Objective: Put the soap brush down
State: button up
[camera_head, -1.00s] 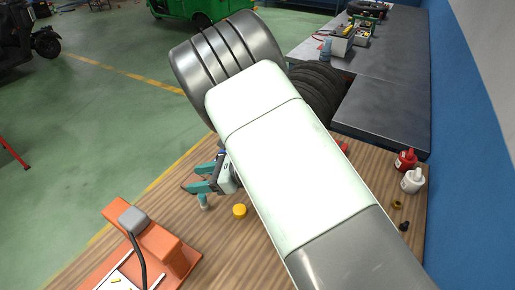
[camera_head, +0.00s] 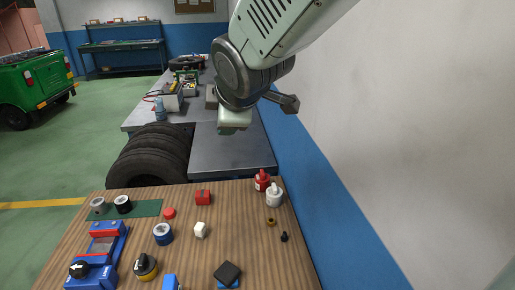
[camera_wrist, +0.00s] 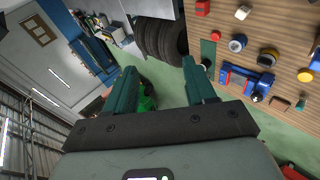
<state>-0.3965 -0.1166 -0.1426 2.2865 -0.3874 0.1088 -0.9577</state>
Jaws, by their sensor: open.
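A small teal-and-grey item (camera_wrist: 300,103), which looks like the soap brush, stands on the wooden bench top at the right of the wrist view, near a yellow cap (camera_wrist: 305,75). It is too small to tell its details. It does not show in the head view. My gripper (camera_wrist: 158,80) is open, with its two teal fingers wide apart and nothing between them. It is raised in the air, well apart from the item. In the head view my arm reaches across the top and the fingers cannot be made out.
The wooden bench (camera_head: 270,255) holds a blue vise (camera_head: 97,255), tape rolls (camera_head: 162,234), a red bottle (camera_head: 262,181) and a white bottle (camera_head: 274,195). Stacked tyres (camera_head: 150,155) stand behind it. A dark metal table (camera_head: 230,155) lies beyond, beside the wall.

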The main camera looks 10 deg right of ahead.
jog(key=s+d+m+g+h, duration=0.1)
jog(key=s+d+m, duration=0.3)
jog(key=s+m, duration=0.4)
jog(key=s+d+m+g+h, duration=0.1)
jog(key=s+d+m+g, duration=0.2)
jog(key=s+m, duration=0.6)
jog(key=s+d+r, duration=0.1)
jog(key=s+d, duration=0.1)
jog(key=s, duration=0.3)
jog(key=shift+s+d+m, duration=0.3)
jog(key=shift+s, duration=0.05)
